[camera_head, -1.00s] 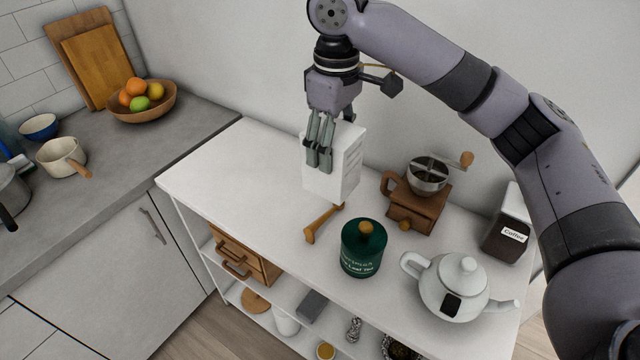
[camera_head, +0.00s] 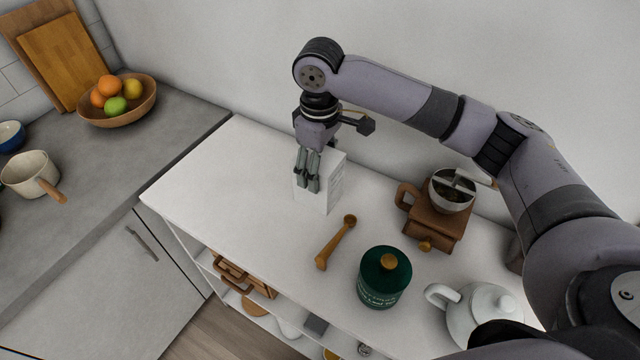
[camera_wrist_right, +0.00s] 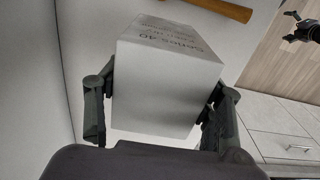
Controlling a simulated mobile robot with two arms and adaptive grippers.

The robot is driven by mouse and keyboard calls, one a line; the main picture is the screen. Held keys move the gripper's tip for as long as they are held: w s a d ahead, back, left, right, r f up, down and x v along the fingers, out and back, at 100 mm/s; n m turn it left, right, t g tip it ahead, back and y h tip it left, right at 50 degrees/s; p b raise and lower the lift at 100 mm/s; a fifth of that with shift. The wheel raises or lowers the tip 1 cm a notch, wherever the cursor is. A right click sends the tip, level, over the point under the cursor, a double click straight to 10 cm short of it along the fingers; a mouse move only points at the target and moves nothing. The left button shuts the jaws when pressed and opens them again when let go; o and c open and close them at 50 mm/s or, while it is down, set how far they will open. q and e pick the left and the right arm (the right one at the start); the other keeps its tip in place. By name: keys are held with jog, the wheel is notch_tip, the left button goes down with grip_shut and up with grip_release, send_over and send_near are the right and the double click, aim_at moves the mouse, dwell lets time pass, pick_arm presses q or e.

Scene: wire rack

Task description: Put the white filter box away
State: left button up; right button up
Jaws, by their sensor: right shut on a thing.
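My right gripper (camera_head: 308,170) points down over the rear part of the white rack top (camera_head: 215,185). It is shut on the white filter box (camera_head: 332,178), which is upright between the fingers. In the right wrist view, the white filter box (camera_wrist_right: 165,85) shows grey print on one face, with a finger on each side. The box's lower end is at or just above the rack top; I cannot tell if it touches.
A wooden scoop (camera_head: 336,243), green tea tin (camera_head: 384,278), coffee grinder (camera_head: 437,215) and white teapot (camera_head: 478,310) stand right of the box. The rack top left of it is clear. A grey counter with a fruit bowl (camera_head: 118,103) adjoins at left.

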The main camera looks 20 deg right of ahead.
notch_tip(320, 180, down, 2)
jog(key=shift+f, duration=0.4)
notch_tip(320, 180, down, 4)
jog(key=shift+r+p, duration=0.25)
jog(key=shift+p, duration=0.25)
jog(key=shift+f, duration=0.25)
pick_arm(q)
jog(key=shift+w+r, duration=0.65)
jog(key=shift+w, duration=0.05)
jog(key=shift+w+r, duration=0.1)
jog(key=shift+w, duration=0.05)
pick_arm(e)
jog(key=o, duration=1)
jog(key=shift+c, duration=0.2)
jog(key=o, duration=0.4)
jog(key=shift+c, duration=0.2)
pick_arm(q)
jog(key=shift+w+t, duration=0.3)
jog(key=shift+w, duration=0.1)
